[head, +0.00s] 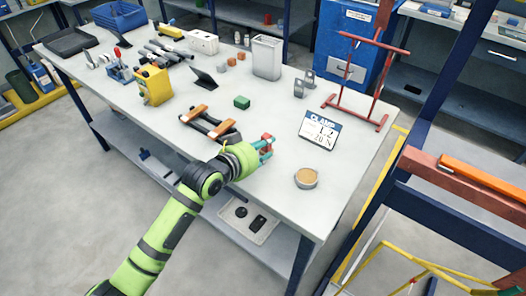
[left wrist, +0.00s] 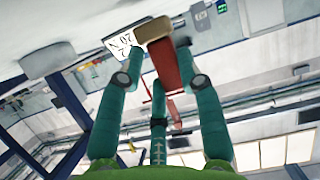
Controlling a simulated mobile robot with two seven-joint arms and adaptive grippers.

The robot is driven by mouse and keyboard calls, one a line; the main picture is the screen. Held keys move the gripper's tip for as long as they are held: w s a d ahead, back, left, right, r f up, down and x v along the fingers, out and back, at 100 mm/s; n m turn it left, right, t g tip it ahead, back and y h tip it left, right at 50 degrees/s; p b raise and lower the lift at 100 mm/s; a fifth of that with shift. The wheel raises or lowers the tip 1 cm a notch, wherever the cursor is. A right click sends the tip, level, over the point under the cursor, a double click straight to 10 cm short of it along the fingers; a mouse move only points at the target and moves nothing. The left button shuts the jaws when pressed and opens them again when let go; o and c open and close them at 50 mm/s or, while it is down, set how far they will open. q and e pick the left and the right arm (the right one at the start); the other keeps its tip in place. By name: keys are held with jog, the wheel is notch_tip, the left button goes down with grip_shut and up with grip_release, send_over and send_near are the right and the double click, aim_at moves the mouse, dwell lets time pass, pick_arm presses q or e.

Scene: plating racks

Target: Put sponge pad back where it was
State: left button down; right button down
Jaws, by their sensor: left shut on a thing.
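My left gripper (head: 267,148) is shut on a small red block with a tan end, which seems to be the sponge pad (head: 268,138). It is near the front edge of the white table (head: 345,160), left of a round tin. In the left wrist view, the red and tan sponge pad (left wrist: 168,66) sits between the teal fingers of my left gripper (left wrist: 160,80). The fingers partly hide it in the head view. I cannot tell whether it touches the table. My right gripper is not in view.
The round tin with a tan top (head: 306,179) and a printed card (head: 321,130) stand to the right. A black tool with orange handles (head: 208,124) lies to the left.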

pick_arm(q)
jog(key=shift+f, duration=1.05)
jog(key=shift+f, duration=0.1)
jog(key=c, duration=0.8)
grip_release()
jog(key=shift+c, duration=0.2)
jog(key=v, duration=1.2)
jog(key=shift+b, duration=0.35)
